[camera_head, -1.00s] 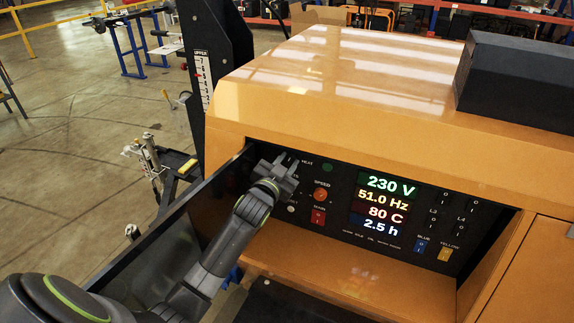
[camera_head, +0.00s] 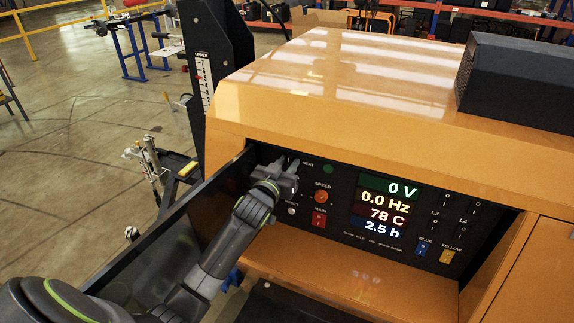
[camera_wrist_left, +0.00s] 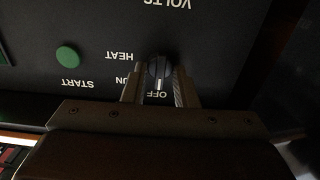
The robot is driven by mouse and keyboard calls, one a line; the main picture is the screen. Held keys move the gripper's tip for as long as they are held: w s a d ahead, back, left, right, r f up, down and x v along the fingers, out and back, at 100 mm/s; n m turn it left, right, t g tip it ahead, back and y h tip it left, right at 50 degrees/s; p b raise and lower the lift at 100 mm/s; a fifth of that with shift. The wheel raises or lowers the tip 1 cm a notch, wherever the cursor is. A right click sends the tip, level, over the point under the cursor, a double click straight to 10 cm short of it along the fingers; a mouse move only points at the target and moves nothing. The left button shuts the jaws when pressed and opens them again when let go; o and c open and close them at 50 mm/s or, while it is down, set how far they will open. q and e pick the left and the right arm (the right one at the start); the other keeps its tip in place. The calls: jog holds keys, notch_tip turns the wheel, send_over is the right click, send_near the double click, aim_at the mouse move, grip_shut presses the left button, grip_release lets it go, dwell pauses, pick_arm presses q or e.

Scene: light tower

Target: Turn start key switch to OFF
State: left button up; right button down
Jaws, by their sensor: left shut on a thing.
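The start key switch (camera_wrist_left: 158,73) is a dark round knob on the black control panel (camera_head: 340,232). In the left wrist view, which shows the panel upside down, its pale mark points to the word OFF. My left gripper (camera_wrist_left: 160,92) is shut on the knob, with one finger on each side. In the head view the left gripper (camera_head: 284,168) reaches the panel's left end and hides the switch. The panel display (camera_head: 388,208) reads 0 V, 0.0 Hz, 78 C and 2.5 h. My right gripper is not in view.
A green button (camera_wrist_left: 68,57) labelled START is beside the switch. A red-orange SPEED knob (camera_head: 321,197) and a red MAIN switch (camera_head: 319,219) are right of my gripper. The orange housing (camera_head: 300,110) overhangs the panel, and an open dark door (camera_head: 170,240) is at its left.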

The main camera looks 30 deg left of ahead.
pick_arm(q)
jog(key=shift+f, duration=0.1)
jog(key=o, duration=0.6)
jog(key=shift+s+d+b, duration=0.15)
jog(key=shift+s+b, duration=0.5)
jog(key=shift+s, duration=2.25)
jog(key=shift+s+d+b, duration=0.15)
jog(key=shift+s+b, duration=0.45)
jog(key=shift+s, duration=2.35)
jog(key=shift+s+d+b, duration=0.15)
jog(key=shift+s+b, duration=0.5)
jog(key=shift+s, duration=2.25)
